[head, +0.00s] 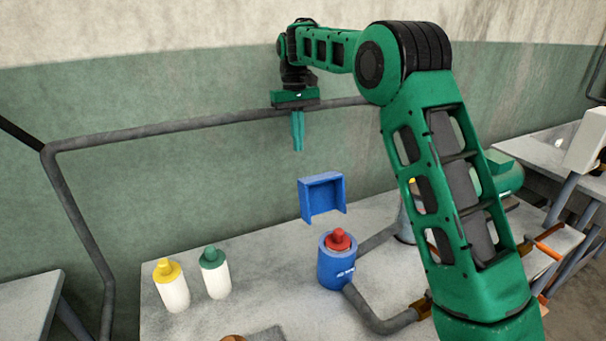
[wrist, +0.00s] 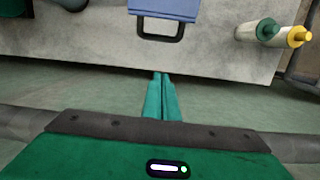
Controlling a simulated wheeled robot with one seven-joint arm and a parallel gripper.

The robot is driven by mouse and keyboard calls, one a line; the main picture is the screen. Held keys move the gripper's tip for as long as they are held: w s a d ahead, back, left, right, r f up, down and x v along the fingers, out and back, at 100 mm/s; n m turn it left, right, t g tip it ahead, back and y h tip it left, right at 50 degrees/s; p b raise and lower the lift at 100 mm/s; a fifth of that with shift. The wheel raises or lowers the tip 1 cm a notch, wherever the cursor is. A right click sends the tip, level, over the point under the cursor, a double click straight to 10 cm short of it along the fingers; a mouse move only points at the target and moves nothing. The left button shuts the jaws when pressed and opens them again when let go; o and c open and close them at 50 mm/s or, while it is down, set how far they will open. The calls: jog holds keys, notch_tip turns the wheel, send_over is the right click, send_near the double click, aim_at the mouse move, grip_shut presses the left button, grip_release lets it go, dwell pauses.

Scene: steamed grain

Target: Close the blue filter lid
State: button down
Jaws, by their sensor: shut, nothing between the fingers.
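The blue filter lid (head: 322,196) stands upright and open behind the blue filter body (head: 336,266) in the head view. A red cap or plug (head: 339,240) sits in the top of the filter body. In the wrist view the lid (wrist: 168,5) shows only in part at the top edge, with a dark handle-like loop below it. My gripper (head: 298,146) hangs fingers down, above and behind the lid, apart from it. Its green fingers (wrist: 160,80) are together and empty in the wrist view.
A white bottle with a yellow cap (head: 172,290) and one with a green cap (head: 215,278) stand left on the grey table (head: 255,248). A grey pipe (head: 376,315) curves from the filter. A wall pipe (head: 180,126) runs behind my gripper. Air around the lid is clear.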

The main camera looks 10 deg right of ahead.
jog(key=s+f, duration=0.4)
jog(key=f, duration=0.4)
jog(key=shift+s+d+f, duration=0.15)
jog(key=shift+d, duration=0.25)
jog(key=shift+a, duration=0.1)
dwell(0.4)
